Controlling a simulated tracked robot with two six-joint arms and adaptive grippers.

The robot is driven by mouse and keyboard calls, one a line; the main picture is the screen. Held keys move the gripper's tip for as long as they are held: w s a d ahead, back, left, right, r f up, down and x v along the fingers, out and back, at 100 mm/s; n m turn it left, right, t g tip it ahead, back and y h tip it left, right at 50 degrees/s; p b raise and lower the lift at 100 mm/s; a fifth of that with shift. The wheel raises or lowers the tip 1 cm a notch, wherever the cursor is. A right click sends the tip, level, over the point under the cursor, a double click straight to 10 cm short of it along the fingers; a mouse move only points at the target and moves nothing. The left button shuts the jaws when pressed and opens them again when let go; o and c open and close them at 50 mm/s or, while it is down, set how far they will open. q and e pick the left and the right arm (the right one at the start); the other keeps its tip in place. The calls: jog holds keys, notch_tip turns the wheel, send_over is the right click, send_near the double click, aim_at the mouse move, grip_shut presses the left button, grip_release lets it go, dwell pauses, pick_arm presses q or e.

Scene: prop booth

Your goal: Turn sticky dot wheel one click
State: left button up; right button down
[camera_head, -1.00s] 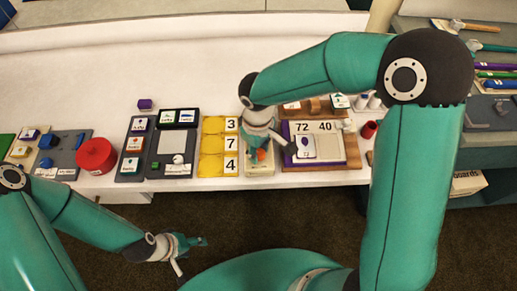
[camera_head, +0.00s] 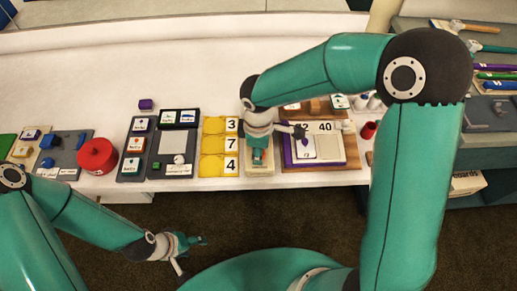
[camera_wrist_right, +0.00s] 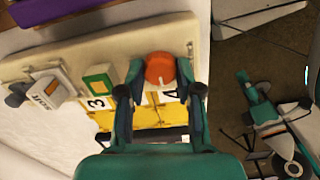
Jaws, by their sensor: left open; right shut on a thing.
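The sticky dot wheel looks to be the round orange piece (camera_wrist_right: 160,69) on a cream base in the right wrist view. The cream base (camera_wrist_right: 120,45) also shows in the head view (camera_head: 260,170), between the yellow number cards and the purple board. My right gripper (camera_head: 258,158) is over this base, and its fingers (camera_wrist_right: 160,95) are shut on the orange wheel, one on each side. In the head view the gripper hides the wheel. My left gripper (camera_head: 190,246) is open and empty, low in front of the table.
A red round container (camera_head: 97,156) stands further left. The table's back is clear.

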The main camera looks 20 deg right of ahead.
jog(key=shift+w+r, duration=0.1)
jog(key=c, duration=0.8)
grip_release()
jog(key=shift+o, duration=0.2)
notch_tip(320, 180, up, 12)
jog(key=shift+s, duration=0.2)
